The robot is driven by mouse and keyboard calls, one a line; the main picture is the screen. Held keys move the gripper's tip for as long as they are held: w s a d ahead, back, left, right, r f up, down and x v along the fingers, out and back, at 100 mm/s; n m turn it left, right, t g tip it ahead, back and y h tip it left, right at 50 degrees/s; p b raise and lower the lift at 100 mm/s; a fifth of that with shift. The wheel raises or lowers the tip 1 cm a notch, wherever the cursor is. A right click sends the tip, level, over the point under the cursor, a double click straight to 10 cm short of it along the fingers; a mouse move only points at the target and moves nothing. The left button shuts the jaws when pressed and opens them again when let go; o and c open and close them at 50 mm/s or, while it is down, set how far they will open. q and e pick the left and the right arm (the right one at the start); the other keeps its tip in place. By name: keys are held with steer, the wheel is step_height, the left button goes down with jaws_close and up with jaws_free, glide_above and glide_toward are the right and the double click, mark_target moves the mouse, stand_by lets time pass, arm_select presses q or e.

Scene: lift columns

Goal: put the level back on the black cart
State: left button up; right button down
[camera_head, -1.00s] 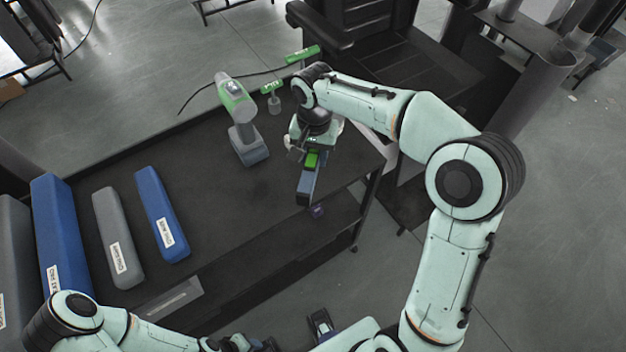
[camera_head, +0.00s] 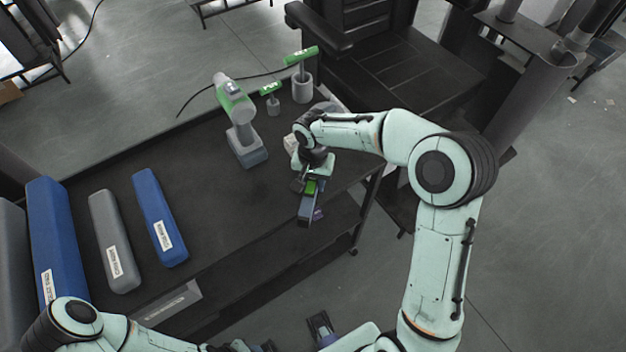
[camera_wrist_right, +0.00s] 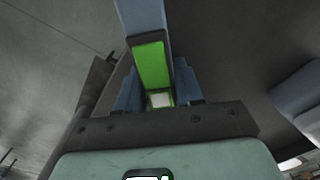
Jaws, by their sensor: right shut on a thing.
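The level is a blue-grey bar with a bright green middle (camera_wrist_right: 153,65). My right gripper (camera_head: 311,187) is shut on it. In the head view the level (camera_head: 306,211) points down the picture across the front edge of the black cart (camera_head: 225,205), near its right end. I cannot tell its height above the cart top. In the wrist view the bar runs up and away from between the fingers. My left arm enters at the bottom left; its gripper (camera_head: 255,346) is partly cut off by the bottom edge, and its fingers are unclear.
A green and grey drill (camera_head: 240,125) stands on the cart beside two green-topped tools (camera_head: 300,60) in grey holders. Blue and grey labelled bars (camera_head: 160,220) lie at the left. A black chair (camera_head: 400,75) stands behind. The cart's middle top is clear.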

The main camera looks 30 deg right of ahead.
steer(key=c, duration=1.1)
jaws_free()
steer(key=shift+f, duration=0.15)
steer(key=o, duration=0.4)
steer(key=shift+r, duration=0.25)
step_height(320, 180, up, 12)
steer(key=shift+f+p, duration=0.1)
steer(key=shift+p, duration=0.55)
